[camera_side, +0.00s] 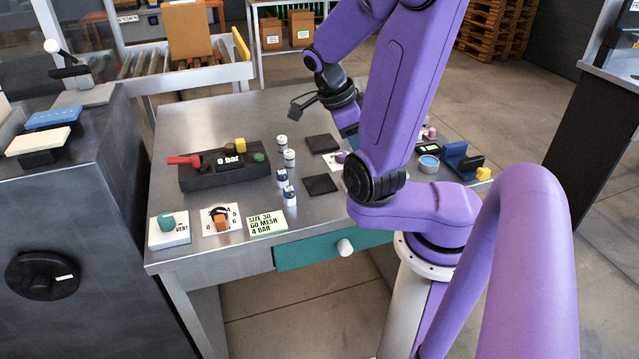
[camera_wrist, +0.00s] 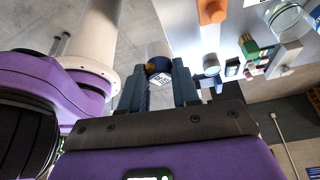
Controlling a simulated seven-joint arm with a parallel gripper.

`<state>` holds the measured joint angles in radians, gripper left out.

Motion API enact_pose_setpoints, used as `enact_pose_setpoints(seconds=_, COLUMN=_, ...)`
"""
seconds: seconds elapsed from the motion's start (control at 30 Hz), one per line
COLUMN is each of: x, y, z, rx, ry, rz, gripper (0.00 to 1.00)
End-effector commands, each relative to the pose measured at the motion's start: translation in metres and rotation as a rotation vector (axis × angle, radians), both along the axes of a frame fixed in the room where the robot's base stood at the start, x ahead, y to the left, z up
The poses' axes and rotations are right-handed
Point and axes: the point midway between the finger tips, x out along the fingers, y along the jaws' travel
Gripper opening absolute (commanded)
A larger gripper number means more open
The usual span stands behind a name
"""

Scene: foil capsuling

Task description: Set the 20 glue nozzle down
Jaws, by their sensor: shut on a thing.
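My gripper (camera_wrist: 158,88) is shut on a small dark-blue piece (camera_wrist: 158,50) with a brownish spot and a white label whose print I cannot read for sure. I take it to be the 20 glue nozzle. It sits between the fingertips in the wrist view. In the side view my gripper (camera_side: 346,124) is over the far right part of the metal table, partly behind my own arm. The held piece cannot be made out there. Whether it touches the table is unclear.
Several small white-and-blue cylinders (camera_side: 282,178) stand mid-table, beside dark square pads (camera_side: 320,184). A dark gauge box (camera_side: 225,176) reading "0 bar" stands left. A note (camera_side: 267,223) says "SIZE 30, 60 MESH, 4 BAR". A round tin (camera_side: 429,164) and a blue fixture (camera_side: 456,158) stand right.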

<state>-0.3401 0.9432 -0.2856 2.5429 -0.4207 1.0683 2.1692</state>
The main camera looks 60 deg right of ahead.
Motion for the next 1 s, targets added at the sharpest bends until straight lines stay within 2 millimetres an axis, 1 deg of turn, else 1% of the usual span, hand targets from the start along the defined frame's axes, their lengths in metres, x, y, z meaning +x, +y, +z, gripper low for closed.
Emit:
enact_pose_setpoints(seconds=0.07, x=-0.003, y=0.001, z=-0.001, rx=-0.001, ry=0.000, rz=-0.015, gripper=0.00)
enact_pose_setpoints(seconds=0.17, x=-0.002, y=0.000, z=-0.003, rx=0.000, ry=0.001, rz=-0.020, gripper=0.00)
enact_pose_setpoints(seconds=0.5, x=0.017, y=-0.009, z=-0.012, rx=0.000, ry=0.003, rz=-0.017, gripper=0.00)
enact_pose_setpoints(seconds=1.0, x=0.081, y=-0.038, z=-0.046, rx=0.002, ry=0.005, rz=-0.019, gripper=0.00)
